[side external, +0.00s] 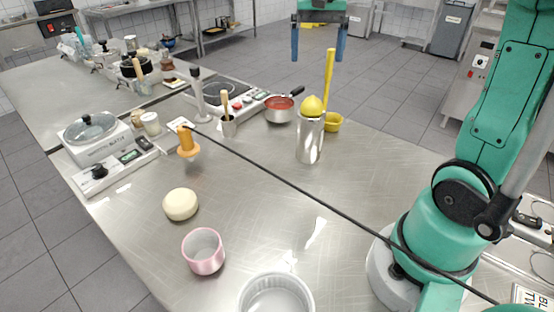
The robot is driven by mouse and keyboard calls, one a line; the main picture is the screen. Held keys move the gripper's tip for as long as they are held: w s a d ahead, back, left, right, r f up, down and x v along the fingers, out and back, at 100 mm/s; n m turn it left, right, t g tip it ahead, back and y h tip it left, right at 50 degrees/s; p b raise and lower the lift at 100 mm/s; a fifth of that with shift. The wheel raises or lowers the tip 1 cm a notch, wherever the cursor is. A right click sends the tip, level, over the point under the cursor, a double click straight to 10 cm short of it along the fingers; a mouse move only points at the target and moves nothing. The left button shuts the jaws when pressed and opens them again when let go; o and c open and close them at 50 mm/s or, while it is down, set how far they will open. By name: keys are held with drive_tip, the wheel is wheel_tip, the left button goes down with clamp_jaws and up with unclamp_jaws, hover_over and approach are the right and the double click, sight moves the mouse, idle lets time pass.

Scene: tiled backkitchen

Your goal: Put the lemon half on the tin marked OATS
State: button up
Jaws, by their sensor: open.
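A yellow rounded piece that looks like the lemon half (312,106) sits on top of a tall silvery tin (310,142). The tin stands upright on the steel worktop. I cannot read any OATS marking on it from this side. My gripper (319,56) is high above the tin, with its two blue fingers spread wide and nothing between them. The fingers are clear of the lemon half.
A yellow upright handle (329,78) and a yellow cup (334,122) are close behind the tin. A red pan (280,108) is left of it. A pink cup (203,251), a pale round (181,204) and a white ramekin (276,295) stand nearer. The middle worktop is mostly free, crossed by a dark cable-like line.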

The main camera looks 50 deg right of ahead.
drive_tip(key=s+a+f+n+t, duration=0.3)
drive_tip(key=a+f+n+t, duration=0.4)
drive_tip(key=a+n, duration=0.3)
drive_tip(key=a+f, duration=0.1)
drive_tip(key=a, duration=0.3)
drive_tip(key=shift+s+f, duration=0.15)
drive_tip(key=shift+f, duration=0.15)
